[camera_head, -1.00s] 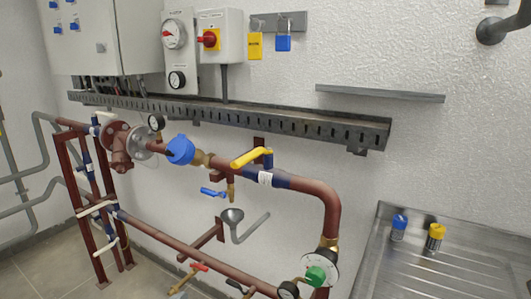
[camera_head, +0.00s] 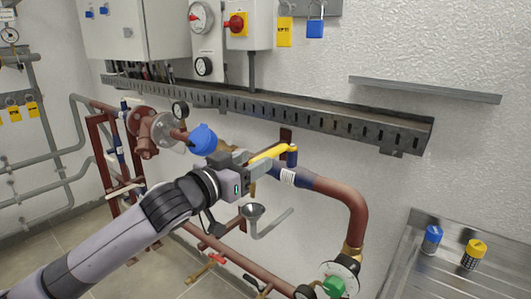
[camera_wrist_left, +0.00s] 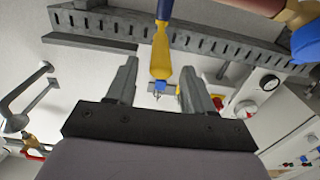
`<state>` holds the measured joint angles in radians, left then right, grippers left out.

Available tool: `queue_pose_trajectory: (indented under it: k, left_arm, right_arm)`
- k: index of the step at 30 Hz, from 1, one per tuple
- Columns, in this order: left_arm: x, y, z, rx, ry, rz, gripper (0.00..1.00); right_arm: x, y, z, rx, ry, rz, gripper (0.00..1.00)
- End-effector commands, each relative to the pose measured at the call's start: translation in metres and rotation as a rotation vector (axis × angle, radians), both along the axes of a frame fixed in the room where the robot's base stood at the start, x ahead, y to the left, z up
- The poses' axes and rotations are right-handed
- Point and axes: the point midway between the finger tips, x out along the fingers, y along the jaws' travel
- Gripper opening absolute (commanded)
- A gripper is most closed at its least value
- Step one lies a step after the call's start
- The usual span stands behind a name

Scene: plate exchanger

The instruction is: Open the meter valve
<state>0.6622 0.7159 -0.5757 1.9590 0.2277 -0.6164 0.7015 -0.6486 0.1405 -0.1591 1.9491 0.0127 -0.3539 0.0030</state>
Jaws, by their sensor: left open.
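The valve with a yellow lever handle (camera_head: 270,153) sits on the brown pipe, right of the blue round meter (camera_head: 203,138). In the left wrist view, the yellow lever (camera_wrist_left: 161,52) points down between the two spread fingers (camera_wrist_left: 158,84), with a gap on each side. I cannot tell if it touches them in depth. My right gripper is not in view.
A slotted cable tray (camera_head: 270,108) runs along the wall above the pipe. A funnel (camera_head: 253,211) hangs below. A metal sink top (camera_head: 415,255) with blue and yellow capped items stands at right.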

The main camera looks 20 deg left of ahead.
Motion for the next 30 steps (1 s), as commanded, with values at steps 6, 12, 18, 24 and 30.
queue_pose_trajectory:
  k: [6,12,18,24,30]
  left_arm:
    - [0.026,-0.01,0.002,0.0,-0.001,0.0,0.52]
    - [0.039,-0.014,0.001,0.001,-0.001,-0.001,0.52]
    - [0.042,-0.015,0.0,0.001,0.0,0.0,0.52]
    - [0.042,-0.015,0.0,0.001,0.0,-0.001,0.39]
    - [0.042,-0.015,0.0,0.001,0.0,-0.001,0.0]
  right_arm:
    - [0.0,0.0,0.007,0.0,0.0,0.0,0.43]
    - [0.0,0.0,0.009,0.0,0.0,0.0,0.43]
    - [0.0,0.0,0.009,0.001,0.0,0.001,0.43]
    - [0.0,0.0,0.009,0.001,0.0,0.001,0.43]
    - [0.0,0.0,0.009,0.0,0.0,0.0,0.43]
